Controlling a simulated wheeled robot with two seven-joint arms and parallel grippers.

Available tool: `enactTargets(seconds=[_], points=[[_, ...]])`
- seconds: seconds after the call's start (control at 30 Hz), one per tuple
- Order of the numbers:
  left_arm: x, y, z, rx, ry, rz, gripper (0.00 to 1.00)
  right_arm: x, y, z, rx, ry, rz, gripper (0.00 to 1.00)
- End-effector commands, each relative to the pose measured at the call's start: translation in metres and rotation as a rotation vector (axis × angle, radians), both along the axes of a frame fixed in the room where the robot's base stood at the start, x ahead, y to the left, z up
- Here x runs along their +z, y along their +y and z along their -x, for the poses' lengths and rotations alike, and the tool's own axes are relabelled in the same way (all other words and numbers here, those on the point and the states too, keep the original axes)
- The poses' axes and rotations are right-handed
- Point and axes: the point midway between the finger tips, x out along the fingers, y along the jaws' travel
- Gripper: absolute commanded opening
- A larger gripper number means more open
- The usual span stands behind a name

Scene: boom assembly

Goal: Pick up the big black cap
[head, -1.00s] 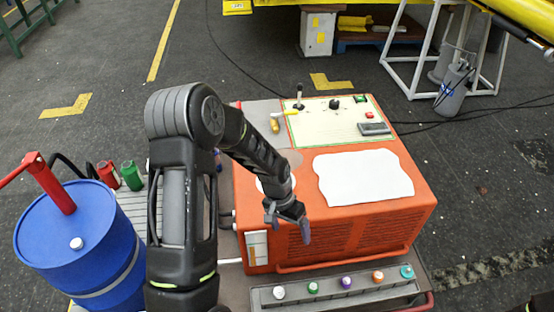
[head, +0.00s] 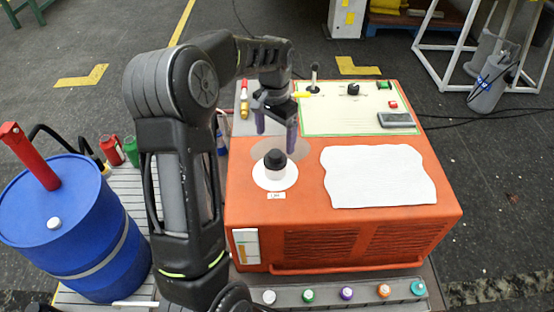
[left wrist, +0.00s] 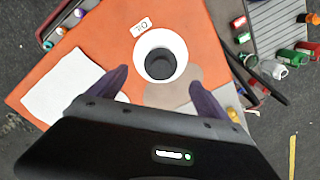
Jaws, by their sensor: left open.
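Touch is not visible. My right gripper is not in view.
A white sheet (head: 380,177) lies on the box right of the cap. A panel with a joystick (head: 314,78) stands behind. Several small coloured caps line a front rail (head: 330,296). A blue drum (head: 70,225) with a red handle is at the left.

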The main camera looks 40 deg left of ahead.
Motion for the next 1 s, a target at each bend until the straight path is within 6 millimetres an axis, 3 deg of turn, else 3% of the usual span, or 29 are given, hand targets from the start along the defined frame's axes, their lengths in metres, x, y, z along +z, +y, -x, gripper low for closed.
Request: enactTargets(seconds=[0.33,0.73,1.0], points=[[-0.025,0.000,0.000,0.001,0.002,0.001,0.89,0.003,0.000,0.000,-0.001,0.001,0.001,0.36],[-0.032,0.000,0.000,0.000,0.002,0.001,0.89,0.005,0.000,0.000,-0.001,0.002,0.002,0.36],[-0.069,0.002,-0.002,0.000,0.003,0.002,0.89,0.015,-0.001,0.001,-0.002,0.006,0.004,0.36]])
